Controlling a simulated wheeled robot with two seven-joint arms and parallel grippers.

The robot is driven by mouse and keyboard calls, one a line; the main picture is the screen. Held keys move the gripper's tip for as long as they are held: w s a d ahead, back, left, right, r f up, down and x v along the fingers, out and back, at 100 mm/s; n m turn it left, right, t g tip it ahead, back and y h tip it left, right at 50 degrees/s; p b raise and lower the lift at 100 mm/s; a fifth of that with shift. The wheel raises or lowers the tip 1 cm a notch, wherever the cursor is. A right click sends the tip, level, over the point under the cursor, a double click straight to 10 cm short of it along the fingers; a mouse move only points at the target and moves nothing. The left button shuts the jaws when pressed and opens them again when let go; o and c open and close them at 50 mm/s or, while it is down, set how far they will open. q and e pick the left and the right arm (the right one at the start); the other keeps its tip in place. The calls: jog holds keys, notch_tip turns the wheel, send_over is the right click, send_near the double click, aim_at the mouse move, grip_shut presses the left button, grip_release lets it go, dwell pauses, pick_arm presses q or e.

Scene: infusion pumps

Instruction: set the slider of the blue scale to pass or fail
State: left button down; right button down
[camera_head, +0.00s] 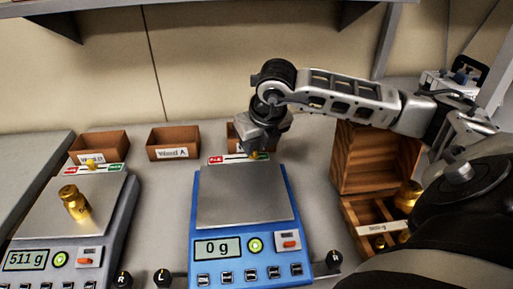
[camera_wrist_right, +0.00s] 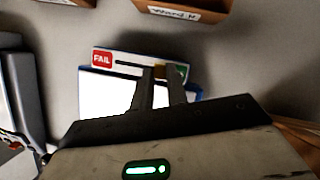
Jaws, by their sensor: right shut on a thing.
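The blue scale (camera_head: 197,230) stands in the middle of the bench, with an empty pan and a display reading 0 g. Its slider strip (camera_head: 222,160) runs along the back edge, with a red FAIL end (camera_wrist_right: 102,59) on the left and a green end (camera_wrist_right: 183,72) on the right. The yellow slider knob (camera_head: 254,155) is right of the strip's middle, near the green end; it also shows in the wrist view (camera_wrist_right: 160,71). My right gripper (camera_head: 257,148) reaches down from above and is shut on the knob, partly hiding it. My left gripper is out of view.
A grey scale (camera_head: 50,222) at left bears a brass weight (camera_head: 74,202) and reads 511 g. Small brown bins (camera_head: 173,143) line the back. An open wooden weight box (camera_head: 375,160) stands at right, under my arm. Black knobs (camera_head: 162,278) stand near the front.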

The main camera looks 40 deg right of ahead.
jog(key=shift+s+d, duration=0.1)
jog(key=shift+d, duration=0.2)
jog(key=shift+a, duration=0.1)
jog(key=c, duration=1.4)
grip_release()
jog(key=shift+o, duration=0.2)
jog(key=shift+r, duration=0.1)
jog(key=v, duration=1.6)
jog(key=shift+s, duration=0.1)
